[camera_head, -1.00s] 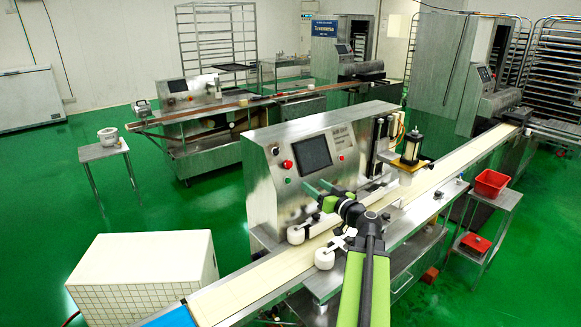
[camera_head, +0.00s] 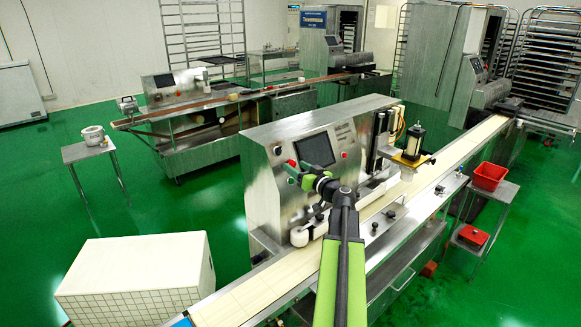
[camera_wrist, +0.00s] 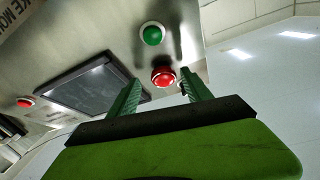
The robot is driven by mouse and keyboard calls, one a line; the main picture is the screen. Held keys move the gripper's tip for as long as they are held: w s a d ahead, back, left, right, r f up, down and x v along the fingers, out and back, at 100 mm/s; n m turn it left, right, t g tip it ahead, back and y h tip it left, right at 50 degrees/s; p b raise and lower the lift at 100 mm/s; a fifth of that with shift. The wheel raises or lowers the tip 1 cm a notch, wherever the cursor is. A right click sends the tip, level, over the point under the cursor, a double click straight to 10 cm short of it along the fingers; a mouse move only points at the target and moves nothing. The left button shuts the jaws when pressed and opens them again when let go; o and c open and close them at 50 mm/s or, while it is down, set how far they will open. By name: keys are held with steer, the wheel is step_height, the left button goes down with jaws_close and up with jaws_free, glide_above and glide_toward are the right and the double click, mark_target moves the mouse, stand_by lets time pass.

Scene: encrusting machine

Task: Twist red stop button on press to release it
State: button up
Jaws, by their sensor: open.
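The press (camera_head: 262,190) is a steel machine with a sloped control panel. A green button (camera_wrist: 152,34) sits beside the red one.
A dark screen (camera_head: 316,150) and a second, smaller red button (camera_head: 344,154) are on the same panel. A conveyor belt (camera_head: 255,293) runs along the press front. A white tiled box (camera_head: 135,270) stands at the front left.

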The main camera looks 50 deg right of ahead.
steer(key=shift+w+a, duration=0.15)
steer(key=c, duration=0.4)
jaws_close()
steer(key=shift+a+m+g+h+p, duration=0.2)
steer(key=shift+m+h, duration=0.1)
steer(key=shift+m, duration=0.3)
steer(key=shift+a+m+g+h+p, duration=0.15)
steer(key=shift+m+h, duration=0.15)
steer(key=shift+m, duration=0.3)
steer(key=m, duration=0.1)
steer(key=m+h+p, duration=0.1)
steer(key=shift+a+r+m+g, duration=0.1)
steer(key=shift+r+m+g, duration=0.1)
steer(key=shift+m+g, duration=0.2)
steer(key=shift+w+a+m+g+h+p, duration=0.1)
steer(key=shift+m+g+h+p, duration=0.35)
steer(key=shift+m, duration=0.65)
steer(key=shift+m+g+h+p, duration=0.35)
steer(key=shift+m+p, duration=0.15)
steer(key=shift+m, duration=0.6)
